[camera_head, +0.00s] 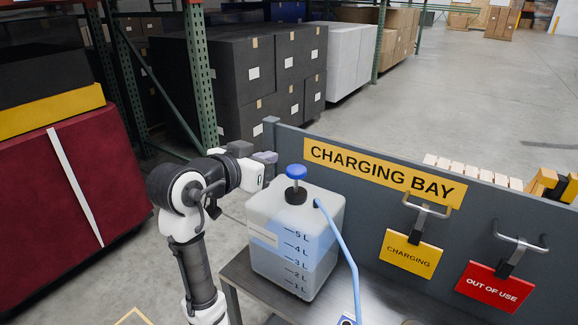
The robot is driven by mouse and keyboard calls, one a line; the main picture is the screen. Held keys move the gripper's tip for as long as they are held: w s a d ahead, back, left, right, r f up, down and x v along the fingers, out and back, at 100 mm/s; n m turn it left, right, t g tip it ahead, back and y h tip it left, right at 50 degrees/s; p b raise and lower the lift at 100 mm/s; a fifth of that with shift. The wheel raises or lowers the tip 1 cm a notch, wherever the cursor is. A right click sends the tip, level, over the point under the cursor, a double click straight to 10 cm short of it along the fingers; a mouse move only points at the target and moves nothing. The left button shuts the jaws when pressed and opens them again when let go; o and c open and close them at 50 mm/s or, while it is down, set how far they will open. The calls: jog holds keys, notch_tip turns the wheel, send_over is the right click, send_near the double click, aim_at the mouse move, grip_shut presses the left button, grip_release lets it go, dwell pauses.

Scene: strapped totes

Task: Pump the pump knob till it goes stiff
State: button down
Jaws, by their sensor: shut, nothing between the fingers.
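The blue pump knob (296,171) sits on a short dark stem on top of a translucent tank (290,235) with litre marks from 1 L to 5 L. Bluish liquid shows through its wall. My gripper (268,158) is shut and empty, just left of the knob and at about its height. It looks apart from the knob, though the gap in depth is hard to judge. The fingertips are small and partly lost against the grey panel. A light blue hose (345,250) runs from the tank's top down to the bench.
The tank stands on a dark bench (375,300). A grey panel (395,190) behind it carries a "CHARGING BAY" sign (384,172), a yellow "CHARGING" tag (412,253) and a red "OUT OF USE" tag (494,287) on hooks. Racks of boxes stand behind; open floor lies at the upper right.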

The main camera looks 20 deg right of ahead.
jog(key=shift+w, duration=0.1)
jog(key=p, duration=0.3)
send_over(291, 173)
notch_tip(291, 173, down, 2)
notch_tip(291, 173, down, 3)
jog(key=shift+f, duration=0.1)
jog(key=shift+f+p, duration=0.35)
jog(key=shift+f, duration=0.25)
notch_tip(291, 173, down, 5)
jog(key=b, duration=0.3)
jog(key=shift+r, duration=0.1)
